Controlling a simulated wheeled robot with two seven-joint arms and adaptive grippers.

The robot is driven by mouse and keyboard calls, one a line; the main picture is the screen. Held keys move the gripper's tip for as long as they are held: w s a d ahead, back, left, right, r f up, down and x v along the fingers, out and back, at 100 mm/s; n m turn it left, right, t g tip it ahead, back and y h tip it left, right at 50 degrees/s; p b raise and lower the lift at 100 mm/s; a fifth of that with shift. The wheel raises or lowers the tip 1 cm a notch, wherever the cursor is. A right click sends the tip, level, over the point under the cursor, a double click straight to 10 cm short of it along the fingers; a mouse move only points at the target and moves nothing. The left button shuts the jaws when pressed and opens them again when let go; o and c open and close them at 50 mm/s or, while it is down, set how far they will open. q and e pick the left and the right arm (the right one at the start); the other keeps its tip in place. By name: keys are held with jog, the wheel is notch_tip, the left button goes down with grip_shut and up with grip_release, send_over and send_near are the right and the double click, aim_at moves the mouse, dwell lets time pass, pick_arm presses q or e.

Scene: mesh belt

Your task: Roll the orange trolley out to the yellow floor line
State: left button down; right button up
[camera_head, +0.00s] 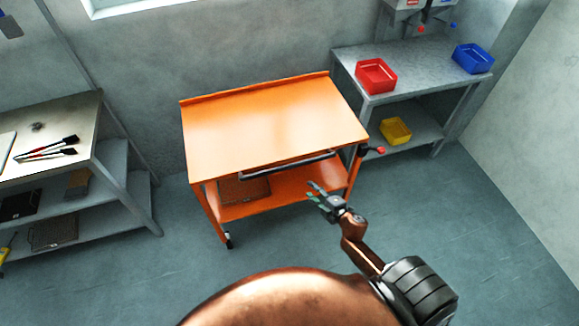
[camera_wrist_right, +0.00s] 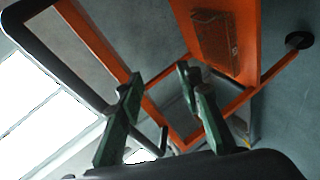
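The orange trolley (camera_head: 270,125) stands against the back wall between two benches, with a bare top and a lower shelf (camera_head: 285,193). A black handle bar (camera_head: 288,165) runs along its front edge. A caster (camera_head: 229,240) shows below the front left leg. My right gripper (camera_head: 322,194) is in front of the trolley, below and right of the handle, with its fingers apart and empty. In the right wrist view my gripper's green fingers (camera_wrist_right: 160,82) are spread, with the trolley's orange frame (camera_wrist_right: 95,40) beyond. My left gripper and the yellow floor line are not in view.
A lever with a red knob (camera_head: 379,150) sits at the trolley's right side. The right bench (camera_head: 420,62) holds a red bin (camera_head: 376,75) and blue bin (camera_head: 473,58), with a yellow bin (camera_head: 396,130) below. A left bench (camera_head: 75,115) holds brushes (camera_head: 50,150). The floor right (camera_head: 500,230) is clear.

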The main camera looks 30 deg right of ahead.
aim_at(292, 167)
jog(key=w+a+r+n+t+y, duration=0.1)
jog(key=a+r+n, duration=0.1)
jog(key=r, duration=0.3)
jog(key=w+a+r+n+t+y, duration=0.1)
jog(key=w+r+n, duration=0.1)
jog(key=r, duration=0.3)
jog(key=x, duration=0.6)
jog(key=shift+w+a+r, duration=0.15)
jog(key=shift+w+a, duration=0.05)
jog(key=shift+w, duration=0.05)
jog(key=shift+w+a, duration=0.1)
jog(key=shift+w, duration=0.35)
grip_shut()
